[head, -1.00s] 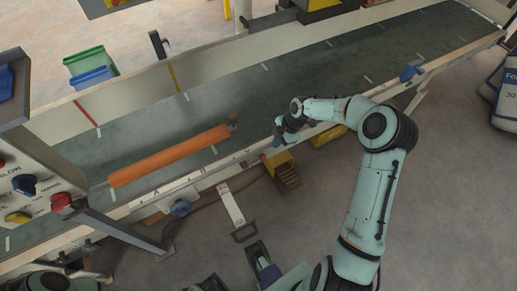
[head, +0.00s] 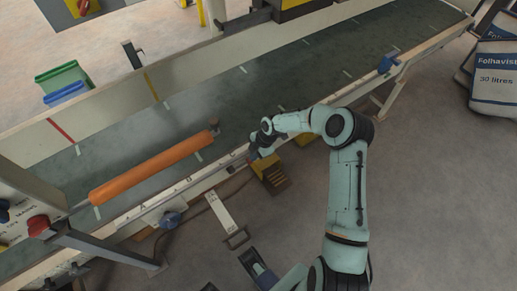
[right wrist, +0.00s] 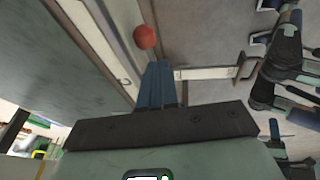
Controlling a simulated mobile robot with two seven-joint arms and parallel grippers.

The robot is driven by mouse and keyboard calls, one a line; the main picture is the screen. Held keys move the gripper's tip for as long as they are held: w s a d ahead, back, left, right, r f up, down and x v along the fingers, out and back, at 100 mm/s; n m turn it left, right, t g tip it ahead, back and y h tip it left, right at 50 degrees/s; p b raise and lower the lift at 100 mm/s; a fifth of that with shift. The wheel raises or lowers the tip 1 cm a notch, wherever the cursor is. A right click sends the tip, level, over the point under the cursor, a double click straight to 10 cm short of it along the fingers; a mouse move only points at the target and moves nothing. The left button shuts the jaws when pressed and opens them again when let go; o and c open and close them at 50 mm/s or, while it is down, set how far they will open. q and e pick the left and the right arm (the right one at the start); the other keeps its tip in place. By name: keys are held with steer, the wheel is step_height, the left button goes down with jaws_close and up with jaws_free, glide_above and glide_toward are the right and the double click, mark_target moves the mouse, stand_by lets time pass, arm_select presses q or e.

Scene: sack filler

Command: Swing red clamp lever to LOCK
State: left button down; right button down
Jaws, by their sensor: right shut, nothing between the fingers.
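In the right wrist view a red ball knob (right wrist: 145,37), which looks like the clamp lever's end, shows just beyond my fingertips. It stands beside a pale rail edge. Its stem and pivot are hidden, and I cannot tell whether the fingers touch it. My right gripper (right wrist: 157,68) is shut and empty, its blue fingers pointing at the knob. In the head view my right gripper (head: 256,153) is at the conveyor's near rail, right of the orange roller, and the knob cannot be made out there. No LOCK mark is readable. My left gripper is not clearly seen.
The orange roller (head: 150,168) lies across the conveyor belt (head: 310,65). A yellow stepped block (head: 270,178) sits just below my right gripper. A pedal bar (head: 222,212) reaches out over the floor. A control panel edge with a red button (head: 38,225) is at left.

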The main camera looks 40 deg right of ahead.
arm_select(q)
steer(key=shift+w+f+b, duration=0.2)
steer(key=shift+f+b, duration=0.15)
steer(key=shift+f, duration=0.05)
arm_select(e)
steer(key=shift+w+d+f, duration=0.1)
steer(key=shift+w+f, duration=0.2)
steer(key=shift+f, duration=0.35)
steer(key=shift+w+f, duration=0.35)
steer(key=shift+f, duration=0.35)
steer(key=shift+w+d+f, duration=0.1)
steer(key=shift+w+f, duration=0.2)
steer(key=shift+f, duration=0.35)
arm_select(q)
steer(key=shift+a+f, duration=0.1)
steer(key=shift+a, duration=0.05)
arm_select(e)
steer(key=shift+d+f, duration=0.1)
